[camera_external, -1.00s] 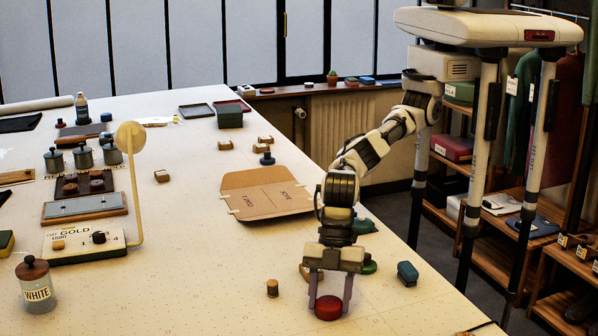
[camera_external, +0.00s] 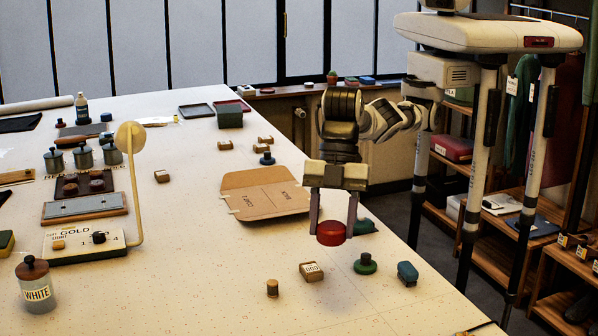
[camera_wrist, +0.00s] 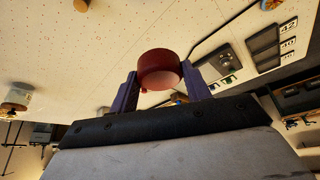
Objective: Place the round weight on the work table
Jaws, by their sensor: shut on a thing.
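The round weight (camera_external: 331,233) is a squat red disc. My gripper (camera_external: 332,228) is shut on it, with one finger on each side. It hangs above the work table (camera_external: 200,275), near the right edge, apart from the surface. In the wrist view the red weight (camera_wrist: 159,69) sits between the two purple fingers of my gripper (camera_wrist: 160,84). The part of the table right behind the weight is hidden.
Below are a small brown labelled block (camera_external: 313,271), a green round piece (camera_external: 366,264), a teal block (camera_external: 407,273) and a wooden spool (camera_external: 272,288). A cardboard folder (camera_external: 264,195) lies behind left. A scale board (camera_external: 85,243) stands left. The front middle of the table is clear.

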